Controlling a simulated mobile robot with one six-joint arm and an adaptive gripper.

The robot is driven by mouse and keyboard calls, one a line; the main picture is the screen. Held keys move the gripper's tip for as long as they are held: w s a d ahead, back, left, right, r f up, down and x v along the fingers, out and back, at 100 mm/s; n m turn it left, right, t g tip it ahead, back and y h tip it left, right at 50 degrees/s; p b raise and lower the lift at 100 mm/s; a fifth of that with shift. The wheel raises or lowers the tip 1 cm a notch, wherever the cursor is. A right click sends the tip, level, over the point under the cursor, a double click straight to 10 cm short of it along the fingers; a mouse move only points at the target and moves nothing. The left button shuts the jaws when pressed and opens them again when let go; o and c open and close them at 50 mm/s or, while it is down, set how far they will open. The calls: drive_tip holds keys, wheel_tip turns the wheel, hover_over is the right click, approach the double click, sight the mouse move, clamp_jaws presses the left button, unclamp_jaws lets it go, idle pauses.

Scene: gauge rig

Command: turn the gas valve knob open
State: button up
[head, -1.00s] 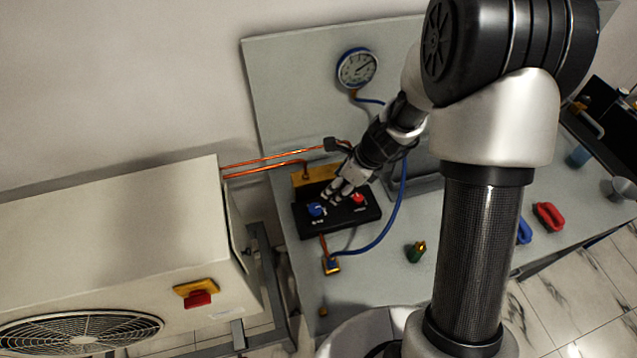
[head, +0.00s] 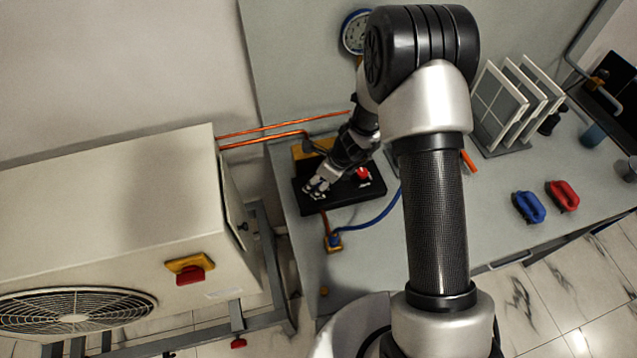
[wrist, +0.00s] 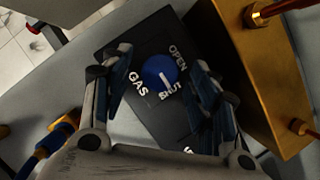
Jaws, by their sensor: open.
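The blue gas valve knob (wrist: 160,73) sits on a black panel (wrist: 120,35) marked GAS, OPEN and SHUT. Its white pointer line aims toward the word SHUT. My gripper (wrist: 161,58) is open, with one finger on each side of the knob. A contact between fingers and knob cannot be made out. In the head view my gripper (head: 316,188) is over the left part of the panel (head: 345,196) and hides the blue knob. A red knob (head: 362,174) shows to the right on the same panel.
Copper pipes (head: 270,138) run from the white outdoor unit (head: 110,200) toward a brass block (head: 300,150) behind the panel. A blue hose (head: 375,221) curves in front. Blue (head: 528,207) and red (head: 562,196) handled items stand at right.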

drive_tip(key=shift+a+f, duration=0.15)
drive_tip(key=shift+f, duration=0.2)
drive_tip(key=shift+c, duration=0.2)
drive_tip(key=c, duration=1)
drive_tip(key=shift+c, duration=0.2)
